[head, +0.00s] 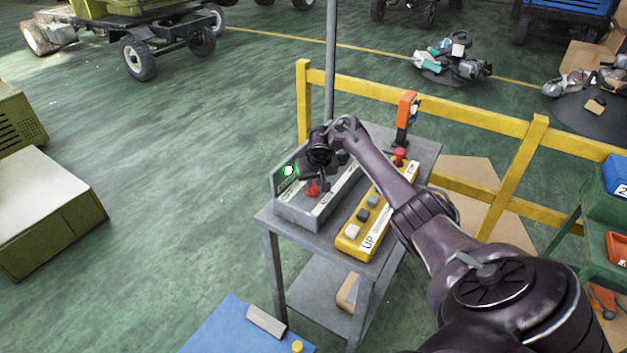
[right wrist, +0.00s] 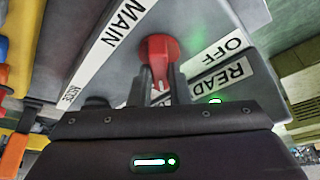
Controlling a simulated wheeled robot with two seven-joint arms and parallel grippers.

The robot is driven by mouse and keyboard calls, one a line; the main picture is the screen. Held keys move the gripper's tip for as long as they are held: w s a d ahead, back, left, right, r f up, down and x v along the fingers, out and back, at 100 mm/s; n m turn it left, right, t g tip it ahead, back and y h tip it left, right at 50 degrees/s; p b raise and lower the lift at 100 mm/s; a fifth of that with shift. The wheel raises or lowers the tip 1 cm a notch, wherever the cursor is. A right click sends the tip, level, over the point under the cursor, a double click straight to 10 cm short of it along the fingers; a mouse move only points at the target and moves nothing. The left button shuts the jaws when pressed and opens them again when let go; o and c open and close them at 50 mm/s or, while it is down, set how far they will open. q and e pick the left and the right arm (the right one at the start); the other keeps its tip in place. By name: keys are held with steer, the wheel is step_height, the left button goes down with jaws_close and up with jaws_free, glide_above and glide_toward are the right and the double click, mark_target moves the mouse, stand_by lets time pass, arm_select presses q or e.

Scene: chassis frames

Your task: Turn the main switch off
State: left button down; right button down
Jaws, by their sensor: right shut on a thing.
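The main switch is a red knob (head: 313,188) on a grey control box (head: 300,215) that stands on a grey metal cart. It also shows in the right wrist view as a red knob (right wrist: 158,52) between labels "MAIN" (right wrist: 125,22) and "OFF" (right wrist: 233,43). My right gripper (right wrist: 158,88) reaches down to the box, with one finger on each side of the knob, shut on it. In the head view the hand partly covers the box top. A green light (head: 288,170) glows on the box's left end. My left gripper is out of view.
A yellow pendant (head: 352,240) marked "UP" with several buttons lies on the cart beside the box. An orange-handled tool (head: 405,112) stands at the cart's back. A yellow rail (head: 470,112) and a thin pole (head: 331,60) are close behind.

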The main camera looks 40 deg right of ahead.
steer(key=shift+d+n+y+p, duration=0.1)
steer(key=shift+n+y+p, duration=0.3)
steer(key=shift+n, duration=0.5)
steer(key=shift+n+y, duration=0.3)
steer(key=shift+n, duration=0.5)
steer(key=n, duration=0.1)
steer(key=n+y+b, duration=0.1)
steer(key=shift+d+f+n+b, duration=0.15)
steer(key=shift+n+b, duration=0.15)
steer(key=shift+n, duration=0.1)
steer(key=n+y+b, duration=0.1)
steer(key=n+b, duration=0.2)
steer(key=b, duration=0.1)
steer(key=n+y+b, duration=0.1)
steer(key=n+b, duration=0.2)
steer(key=b, duration=0.2)
steer(key=shift+w+f+n+g, duration=0.1)
steer(key=shift+f+n+g, duration=0.05)
steer(key=shift+n+g, duration=0.15)
steer(key=shift+d+r+n+g+y+b, duration=0.15)
steer(key=shift+n+g+y+b, duration=0.2)
steer(key=shift+n+b, duration=0.9)
steer(key=shift+r+n+g+y+b, duration=0.1)
steer(key=shift+n+g+y+b, duration=0.25)
steer(key=shift+n+b, duration=0.85)
steer(key=c, duration=1.4)
jaws_free()
steer(key=shift+o, duration=0.2)
